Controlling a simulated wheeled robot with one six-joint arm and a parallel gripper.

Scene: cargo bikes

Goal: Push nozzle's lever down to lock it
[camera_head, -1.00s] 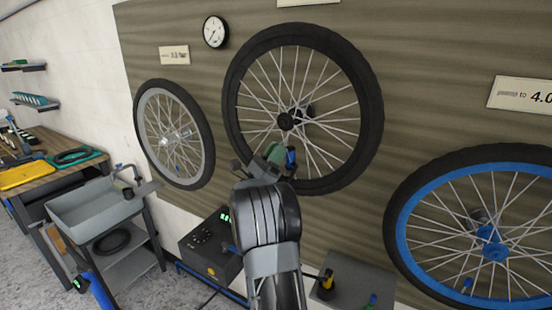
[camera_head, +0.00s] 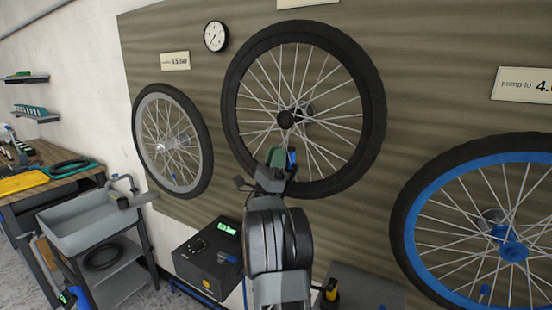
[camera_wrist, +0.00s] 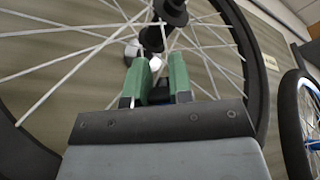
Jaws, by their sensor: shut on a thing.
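My gripper (camera_head: 280,158) has green finger pads and is at the lower inner rim of the large black-rimmed wheel (camera_head: 238,150), in front of its spokes. In the wrist view, my gripper (camera_wrist: 158,82) is shut on a dark piece (camera_wrist: 158,92), which looks like the nozzle. The pads and the wrist hide most of it. A small blue part (camera_head: 291,159) shows just right of the pads in the head view; I cannot tell whether it is the lever or the valve. The lever's position cannot be made out.
A smaller grey-rimmed wheel (camera_head: 142,128) is at left and a blue-rimmed wheel (camera_head: 402,208) at right, on a brown panel (camera_head: 190,35) with a gauge (camera_head: 215,34). A dark box with a green display (camera_head: 208,268) stands below. A grey sink (camera_head: 85,225) is at far left.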

